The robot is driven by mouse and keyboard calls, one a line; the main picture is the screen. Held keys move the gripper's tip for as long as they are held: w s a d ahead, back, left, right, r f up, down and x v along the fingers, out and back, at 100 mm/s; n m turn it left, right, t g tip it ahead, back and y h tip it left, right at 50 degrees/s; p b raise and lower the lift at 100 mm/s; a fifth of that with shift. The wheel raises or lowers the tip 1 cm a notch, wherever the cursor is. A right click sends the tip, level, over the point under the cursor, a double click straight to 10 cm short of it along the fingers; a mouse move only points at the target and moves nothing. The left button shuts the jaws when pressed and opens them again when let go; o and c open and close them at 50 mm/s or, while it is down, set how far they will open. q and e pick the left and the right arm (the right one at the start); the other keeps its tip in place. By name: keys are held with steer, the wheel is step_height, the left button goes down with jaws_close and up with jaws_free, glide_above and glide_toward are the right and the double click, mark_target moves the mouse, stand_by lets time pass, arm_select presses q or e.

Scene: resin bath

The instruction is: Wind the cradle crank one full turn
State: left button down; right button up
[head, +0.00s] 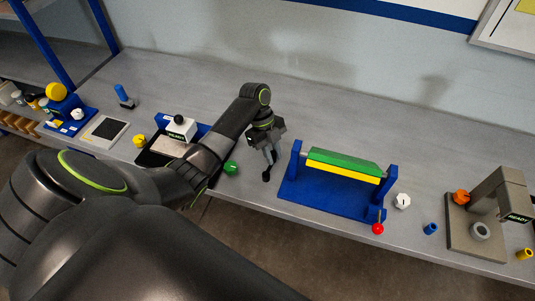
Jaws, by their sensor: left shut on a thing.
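The cradle (318,199) is a blue frame with two end posts. A long bar, green on top and yellow along its front, lies between the posts. The crank's red knob (377,229) hangs low at the cradle's front right corner, below the right post. My left gripper (268,168) points down just left of the cradle's left post, apart from the crank. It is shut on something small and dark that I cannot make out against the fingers. My right gripper is not in view.
A green knob (231,168) sits left of my left gripper. A white dial (403,201), a blue cup (430,229) and a grey press-like machine (476,236) marked READY stand right of the cradle. The bench behind the cradle is clear.

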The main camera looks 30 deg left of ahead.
arm_select(q)
steer(key=m, duration=0.1)
steer(key=d+m+g, duration=0.1)
steer(key=shift+d+f+m+b, duration=0.1)
steer(key=shift+d+m+b, duration=0.2)
steer(key=shift+m, duration=0.1)
steer(key=shift+d+m+g+y+p, duration=0.3)
steer(key=shift+d+m+y, duration=0.15)
steer(key=shift+m, duration=0.65)
steer(key=shift+s+d+m+g+y+p, duration=0.25)
steer(key=shift+m+p, duration=0.2)
steer(key=shift+m, duration=0.35)
steer(key=c, duration=1.3)
jaws_free()
steer(key=shift+w+d+r, duration=0.1)
steer(key=shift+w+r, duration=0.05)
steer(key=shift+r, duration=0.05)
